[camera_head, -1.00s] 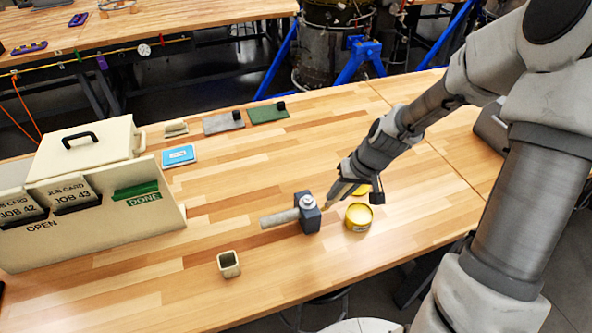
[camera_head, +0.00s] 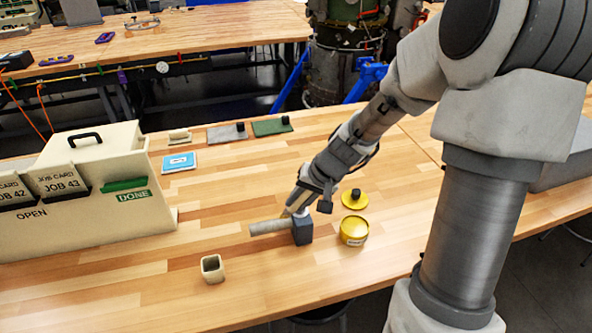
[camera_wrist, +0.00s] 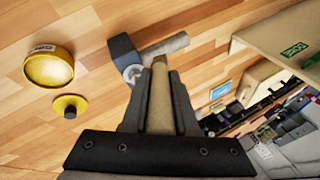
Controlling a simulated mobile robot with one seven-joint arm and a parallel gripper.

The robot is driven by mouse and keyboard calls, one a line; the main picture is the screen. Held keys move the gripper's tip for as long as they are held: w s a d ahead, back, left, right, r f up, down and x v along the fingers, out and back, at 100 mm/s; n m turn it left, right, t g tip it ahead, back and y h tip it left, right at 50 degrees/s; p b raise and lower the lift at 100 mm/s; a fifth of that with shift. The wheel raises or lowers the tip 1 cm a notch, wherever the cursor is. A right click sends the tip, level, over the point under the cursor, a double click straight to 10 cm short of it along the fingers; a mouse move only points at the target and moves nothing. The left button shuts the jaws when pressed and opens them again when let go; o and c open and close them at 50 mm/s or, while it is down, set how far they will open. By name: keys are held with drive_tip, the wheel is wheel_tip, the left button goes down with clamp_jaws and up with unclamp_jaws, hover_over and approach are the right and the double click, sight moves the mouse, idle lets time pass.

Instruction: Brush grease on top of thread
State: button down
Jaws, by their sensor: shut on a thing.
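My gripper (camera_head: 296,206) is shut on a tan brush (camera_wrist: 160,98), whose pale bar runs forward between the fingers in the wrist view. A blue-grey block (camera_head: 302,231) with a pale cylinder (camera_head: 268,227) extending left from it sits on the bench. They also show in the wrist view, block (camera_wrist: 122,52) and cylinder (camera_wrist: 165,47). A silver round thread end (camera_wrist: 132,73) shows on the block, close to the brush tip; contact cannot be told. The open yellow grease tin (camera_head: 354,231) stands right of the block. Its yellow lid (camera_head: 354,200) with a black knob lies behind it.
A small square beige cup (camera_head: 212,268) stands front left of the block. A beige job-card box (camera_head: 90,200) fills the left side. A blue card (camera_head: 179,162), grey plate (camera_head: 228,133) and green plate (camera_head: 271,127) lie at the back. The front middle bench is clear.

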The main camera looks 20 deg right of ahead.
wheel_tip(320, 180, up, 8)
drive_tip(key=w+f+m+t, duration=0.1)
drive_tip(key=w+m+t, duration=0.1)
drive_tip(key=m, duration=0.2)
drive_tip(key=shift+w+d+f+b, duration=0.1)
drive_tip(key=shift+d+f+b, duration=0.05)
drive_tip(key=shift+f+b, duration=0.85)
drive_tip(key=shift+d+f+b, duration=0.15)
drive_tip(key=shift+f+b, duration=0.55)
drive_tip(key=shift+f, duration=0.45)
